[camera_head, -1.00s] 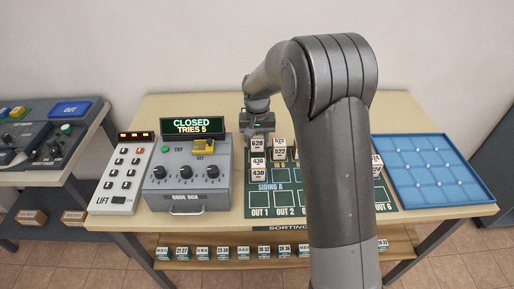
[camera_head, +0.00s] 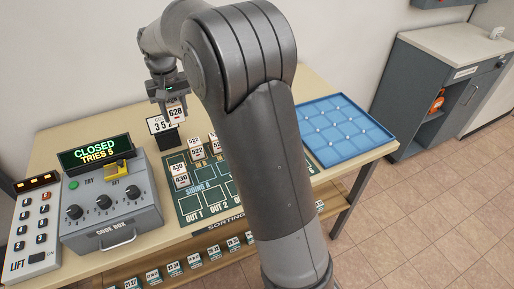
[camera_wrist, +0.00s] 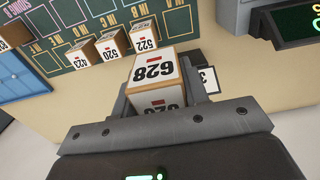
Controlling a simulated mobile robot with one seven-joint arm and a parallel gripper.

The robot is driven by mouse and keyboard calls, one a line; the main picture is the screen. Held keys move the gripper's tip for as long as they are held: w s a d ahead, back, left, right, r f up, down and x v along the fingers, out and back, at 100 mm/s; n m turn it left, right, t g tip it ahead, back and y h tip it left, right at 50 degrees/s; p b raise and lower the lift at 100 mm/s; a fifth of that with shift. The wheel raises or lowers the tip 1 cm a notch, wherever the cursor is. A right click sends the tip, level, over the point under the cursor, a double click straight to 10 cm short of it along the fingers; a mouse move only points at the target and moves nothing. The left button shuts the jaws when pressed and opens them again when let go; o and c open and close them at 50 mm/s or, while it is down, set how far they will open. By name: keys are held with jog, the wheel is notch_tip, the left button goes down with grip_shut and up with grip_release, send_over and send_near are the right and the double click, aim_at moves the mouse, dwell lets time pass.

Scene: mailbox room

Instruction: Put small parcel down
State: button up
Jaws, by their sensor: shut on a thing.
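The small parcel marked 628 (camera_head: 176,114) is a white-faced box with cardboard sides. My gripper (camera_head: 170,97) is shut on it, with the parcel hanging below the fingers. In the wrist view, the 628 parcel (camera_wrist: 154,69) sits between the fingers of my gripper (camera_wrist: 163,92), apart from the other parcels.
A dark stand with a number card (camera_head: 159,124) is close beside the held parcel. The grey code box (camera_head: 110,213) reads CLOSED, TRIES 5. A lift keypad (camera_head: 35,236) is at left. A blue tray (camera_head: 345,130) lies empty at right.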

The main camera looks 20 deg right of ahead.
jog(key=s+d+f, duration=0.2)
jog(key=s+d, duration=0.4)
jog(key=d, duration=0.5)
jog(key=s+d+f, duration=0.2)
jog(key=s+d, duration=0.3)
jog(key=d, duration=0.6)
jog(key=s+d+f, duration=0.3)
jog(key=s+d, duration=0.3)
jog(key=d, duration=0.5)
jog(key=w+a+f, duration=0.4)
jog(key=w, duration=0.1)
jog(key=w+a+f, duration=0.2)
jog(key=w+a, duration=0.1)
jog(key=shift+w+a+f, duration=0.1)
jog(key=shift+f, duration=2)
jog(key=shift+f, duration=0.1)
jog(key=o, duration=1)
